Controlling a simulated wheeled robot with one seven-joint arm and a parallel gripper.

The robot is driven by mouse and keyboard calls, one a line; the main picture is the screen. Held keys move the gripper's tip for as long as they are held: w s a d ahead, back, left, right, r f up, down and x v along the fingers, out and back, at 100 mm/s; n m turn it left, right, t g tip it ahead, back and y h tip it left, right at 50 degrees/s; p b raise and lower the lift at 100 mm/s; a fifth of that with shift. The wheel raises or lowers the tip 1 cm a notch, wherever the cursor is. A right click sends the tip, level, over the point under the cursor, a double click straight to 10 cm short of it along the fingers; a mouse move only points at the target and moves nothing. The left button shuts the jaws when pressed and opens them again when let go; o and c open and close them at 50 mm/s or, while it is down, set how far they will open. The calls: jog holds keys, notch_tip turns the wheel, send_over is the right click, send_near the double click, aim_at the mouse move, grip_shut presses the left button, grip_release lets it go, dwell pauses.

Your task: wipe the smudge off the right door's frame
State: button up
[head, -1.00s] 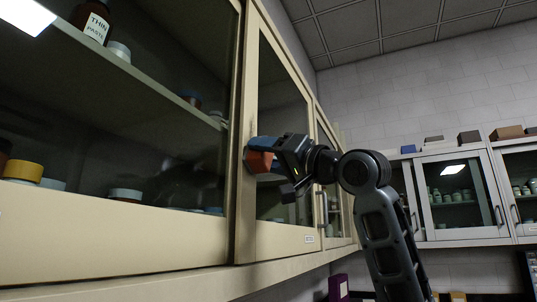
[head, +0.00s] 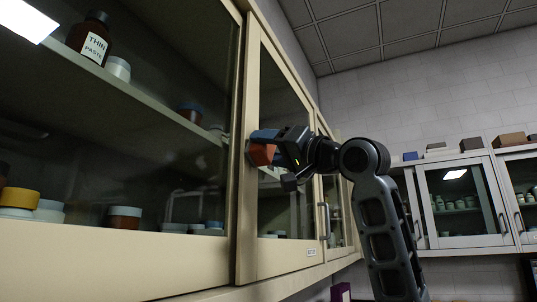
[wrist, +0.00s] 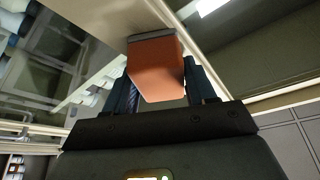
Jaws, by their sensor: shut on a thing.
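The right door (head: 285,262) is a cream-framed glass cabinet door. My gripper (head: 266,146) is shut on an orange-red block (head: 262,155) at the upright left part of its frame (head: 247,200). The block also shows in the wrist view (wrist: 156,72), between the two blue fingers, with a dark grey layer on its far side against or very near the cream frame. I cannot tell for sure whether it touches. No smudge is clearly visible; the block and gripper hide that stretch of frame.
The left door (head: 120,240) has glass with jars and a brown bottle (head: 90,38) behind it. A door handle (head: 325,218) sticks out right of my gripper. Another wall cabinet (head: 465,200) with boxes on top stands at the right.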

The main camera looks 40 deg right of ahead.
aim_at(253, 169)
jog(key=shift+r, duration=3.05)
jog(key=shift+w, duration=0.15)
notch_tip(253, 169, down, 2)
jog(key=shift+b, duration=0.65)
jog(key=shift+f+b, duration=1.8)
jog(key=shift+f, duration=1.15)
jog(key=shift+f+b, duration=1)
jog(key=shift+f, duration=0.75)
jog(key=s+d, duration=0.2)
jog(key=s, duration=0.3)
jog(key=shift+s, duration=0.35)
